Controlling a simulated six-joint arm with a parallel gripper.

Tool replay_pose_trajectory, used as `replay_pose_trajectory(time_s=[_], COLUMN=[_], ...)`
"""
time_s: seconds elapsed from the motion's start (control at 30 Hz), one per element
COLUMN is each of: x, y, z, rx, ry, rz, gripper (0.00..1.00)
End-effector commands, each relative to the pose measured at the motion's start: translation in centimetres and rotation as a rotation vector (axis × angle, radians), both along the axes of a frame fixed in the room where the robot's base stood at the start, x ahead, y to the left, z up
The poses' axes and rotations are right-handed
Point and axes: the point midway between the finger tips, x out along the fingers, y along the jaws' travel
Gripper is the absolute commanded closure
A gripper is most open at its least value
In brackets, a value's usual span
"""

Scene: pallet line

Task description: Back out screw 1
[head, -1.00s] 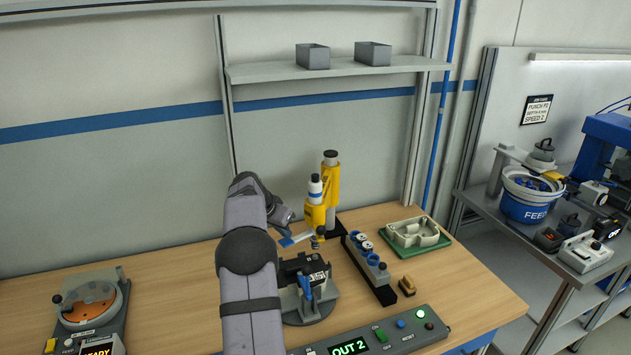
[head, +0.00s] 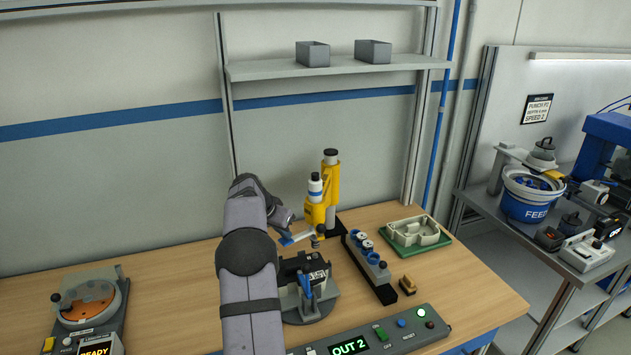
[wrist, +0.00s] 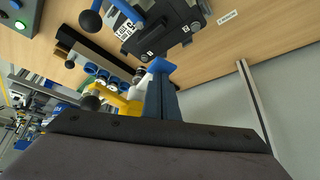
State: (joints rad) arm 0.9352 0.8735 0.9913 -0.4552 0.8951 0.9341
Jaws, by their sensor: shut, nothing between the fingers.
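A dark device (head: 290,268) with a white label sits in a round grey fixture with a blue clamp lever (head: 305,284). It also shows at the top of the wrist view (wrist: 158,32), with small numbered marks at its corners. The yellow screwdriver stand (head: 317,213) rises behind it, its tip above the device's back right. I cannot make out screw 1 itself. My gripper (head: 297,239) is shut and empty, behind the device and just left of the driver tip. Its blue fingers (wrist: 160,68) show in the wrist view near the device's edge.
A control box (head: 375,335) reading OUT 2 stands at the front. A black rack (head: 378,285) with blue-rimmed cups, a small brown block (head: 407,285) and a green tray (head: 446,240) are to the right. An orange-disc station (head: 88,305) is at left. The table between is clear.

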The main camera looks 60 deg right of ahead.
Motion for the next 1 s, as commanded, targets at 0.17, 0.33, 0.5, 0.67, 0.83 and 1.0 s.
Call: replay_pose_trajectory(time_s=[0.17,0.33,0.5,0.67,0.83,1.0], x=[0.0,0.0,0.0,-0.1,-0.1,-0.1], y=[0.1,0.1,0.1,0.1,0.1,0.1], z=[-1.0,-1.6,-2.3,-2.9,-3.5,-4.1], rx=[0.003,0.003,0.004,0.004,0.004,0.005], ry=[0.002,0.002,0.002,0.002,0.003,0.003], rz=[0.000,0.000,0.000,0.000,-0.001,-0.001], gripper=[1.00,1.00,1.00,1.00,1.00,1.00])
